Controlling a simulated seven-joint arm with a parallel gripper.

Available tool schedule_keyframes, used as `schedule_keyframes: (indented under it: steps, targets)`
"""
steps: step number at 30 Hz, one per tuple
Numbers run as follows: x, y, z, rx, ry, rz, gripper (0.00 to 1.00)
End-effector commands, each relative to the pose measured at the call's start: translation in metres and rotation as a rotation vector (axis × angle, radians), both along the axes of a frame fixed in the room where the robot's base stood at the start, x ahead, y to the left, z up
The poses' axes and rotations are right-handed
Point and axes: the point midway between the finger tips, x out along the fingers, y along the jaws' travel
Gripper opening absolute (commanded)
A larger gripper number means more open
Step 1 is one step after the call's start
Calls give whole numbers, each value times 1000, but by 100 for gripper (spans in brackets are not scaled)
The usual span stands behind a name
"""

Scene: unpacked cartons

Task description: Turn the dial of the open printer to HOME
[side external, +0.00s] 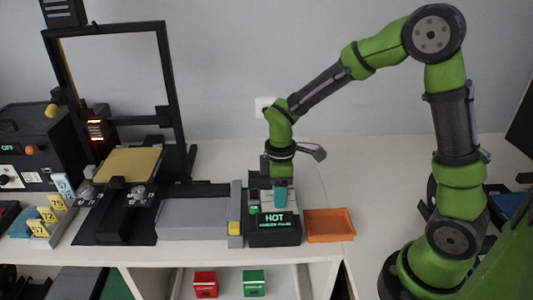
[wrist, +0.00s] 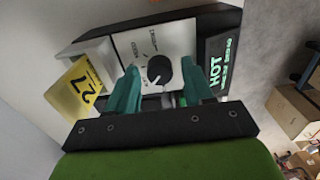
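The open-frame printer (side external: 172,100) stands at the left in the side view, with a tan bed. To its right is a dark control box (side external: 273,236) whose screen reads HOT; the smaller line is unclear. In the wrist view the box's white panel (wrist: 183,36) carries a black round dial (wrist: 159,70) with a light pointer mark. The labels around the dial are too small to read surely. My gripper (wrist: 158,67) is open, its teal fingers on either side of the dial; I cannot tell whether they touch it. In the side view my gripper (side external: 281,197) hides the dial.
An orange tray (side external: 330,225) sits right of the box. Red (side external: 205,284) and green (side external: 254,283) boxes lie below the front edge. A dark machine (side external: 40,150) with an OFF screen stands far left.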

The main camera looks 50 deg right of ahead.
Motion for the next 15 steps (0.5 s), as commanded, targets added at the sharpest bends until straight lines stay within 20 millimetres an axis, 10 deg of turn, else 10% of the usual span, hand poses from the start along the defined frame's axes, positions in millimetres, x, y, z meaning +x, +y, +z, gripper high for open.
schedule_keyframes:
  steps: [9, 15]
  targets:
    - [0, 0, 0, 0, 0, 0, 1]
    - [0, 0, 1, 0, 0, -12, 0]
